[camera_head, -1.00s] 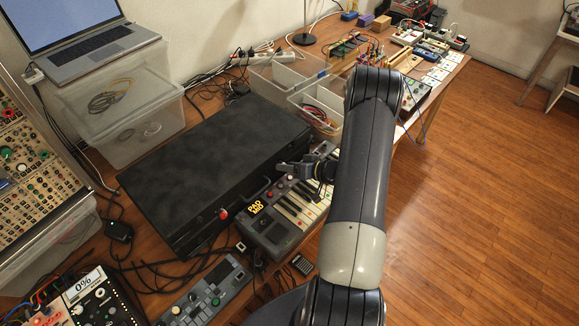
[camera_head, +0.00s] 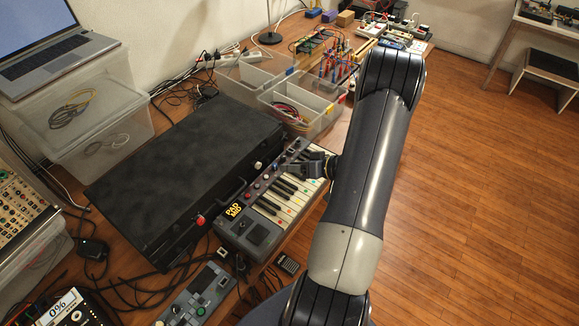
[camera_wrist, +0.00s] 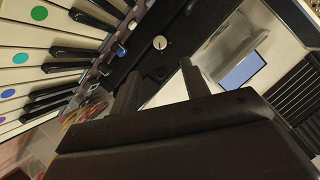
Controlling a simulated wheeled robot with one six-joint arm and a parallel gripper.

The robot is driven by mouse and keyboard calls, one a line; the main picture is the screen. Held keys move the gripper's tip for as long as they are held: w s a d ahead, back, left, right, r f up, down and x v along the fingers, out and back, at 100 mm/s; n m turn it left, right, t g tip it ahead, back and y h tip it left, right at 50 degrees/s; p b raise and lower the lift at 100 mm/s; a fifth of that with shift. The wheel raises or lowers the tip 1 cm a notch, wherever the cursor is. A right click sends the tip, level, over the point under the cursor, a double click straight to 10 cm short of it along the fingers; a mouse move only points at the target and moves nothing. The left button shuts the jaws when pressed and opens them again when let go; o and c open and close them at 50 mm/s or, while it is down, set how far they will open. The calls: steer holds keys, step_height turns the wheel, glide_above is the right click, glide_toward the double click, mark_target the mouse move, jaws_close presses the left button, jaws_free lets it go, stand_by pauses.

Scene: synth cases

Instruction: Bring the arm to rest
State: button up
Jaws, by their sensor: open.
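My gripper (camera_head: 308,166) is at the end of my dark arm, above the small keyboard (camera_head: 268,216) near its upper end. In the wrist view the two fingers of my gripper (camera_wrist: 158,88) stand apart with nothing between them. The keyboard's white keys with coloured dots and its black keys (camera_wrist: 75,51) fill the upper left of that view. I cannot tell the exact height of the gripper over the keys.
A large black case (camera_head: 185,165) lies left of the keyboard. A laptop (camera_head: 45,50) rests on clear plastic boxes (camera_head: 95,120). A divided clear bin (camera_head: 330,105) stands beyond the gripper. The wooden floor (camera_head: 480,190) at right is open.

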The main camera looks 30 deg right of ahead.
mark_target(260, 165)
steer(key=shift+w+a, duration=0.1)
steer(key=p+x, duration=0.2)
steer(key=x, duration=0.8)
steer(key=shift+w+a+f, duration=0.2)
steer(key=shift+s+d, duration=0.1)
